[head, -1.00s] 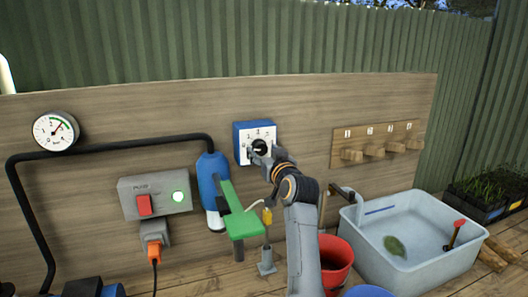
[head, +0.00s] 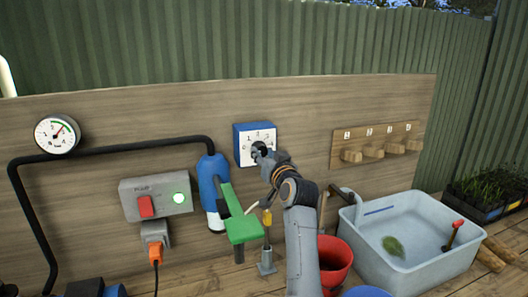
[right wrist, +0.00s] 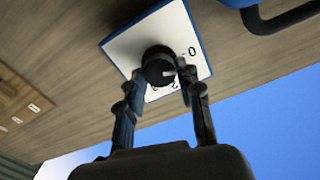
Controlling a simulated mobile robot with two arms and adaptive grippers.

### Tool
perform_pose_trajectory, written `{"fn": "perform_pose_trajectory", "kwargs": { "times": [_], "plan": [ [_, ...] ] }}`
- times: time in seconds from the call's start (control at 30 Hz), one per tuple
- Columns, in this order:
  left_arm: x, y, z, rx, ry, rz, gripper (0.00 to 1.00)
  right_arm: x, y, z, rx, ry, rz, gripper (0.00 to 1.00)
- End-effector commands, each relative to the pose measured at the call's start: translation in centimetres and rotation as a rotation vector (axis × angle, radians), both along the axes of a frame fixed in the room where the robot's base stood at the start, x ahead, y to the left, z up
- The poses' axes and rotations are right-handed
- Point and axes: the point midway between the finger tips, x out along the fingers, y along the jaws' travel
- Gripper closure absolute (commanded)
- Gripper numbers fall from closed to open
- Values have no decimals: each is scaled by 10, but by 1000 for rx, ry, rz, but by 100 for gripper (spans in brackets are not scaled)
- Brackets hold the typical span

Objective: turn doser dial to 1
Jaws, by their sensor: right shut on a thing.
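The doser (head: 241,155) is a blue box with a white numbered face and a black round dial (head: 259,148), mounted on the wooden wall board. My right gripper (head: 262,157) is at the dial, its arm coming up from below. In the right wrist view, the two fingers (right wrist: 160,73) are shut on the dial (right wrist: 156,62), one on each side. A pale pointer mark on the dial faces the right finger. The 0 and 2 show on the white face (right wrist: 125,48); the finger seems to cover the number between them. My left gripper is not in view.
A switch box (head: 165,196) and pressure gauge (head: 57,134) are farther left. A red bucket (head: 335,262) and grey basin (head: 425,262) stand at right. Wooden pegs (head: 373,151) are on the board.

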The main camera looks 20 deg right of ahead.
Motion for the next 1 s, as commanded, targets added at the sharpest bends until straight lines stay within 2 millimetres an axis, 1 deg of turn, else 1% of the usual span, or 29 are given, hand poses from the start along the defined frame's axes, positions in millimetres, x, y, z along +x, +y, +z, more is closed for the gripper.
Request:
{"fn": "perform_pose_trajectory", "kwargs": {
  "times": [0.03, 0.1, 0.5, 0.73, 1.0],
  "plan": [
    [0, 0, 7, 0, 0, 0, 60, 0, 1, 3, 39, 3, 1, 96],
    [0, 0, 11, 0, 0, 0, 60, 0, 0, 3, 98, 4, 1, 96],
    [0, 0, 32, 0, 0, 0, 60, 0, 0, 2, 385, 14, 0, 96],
    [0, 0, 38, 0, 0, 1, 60, 0, -1, 1, 476, 17, 0, 96],
    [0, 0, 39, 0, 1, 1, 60, 0, -1, 0, 510, 17, 0, 96]
  ]
}}
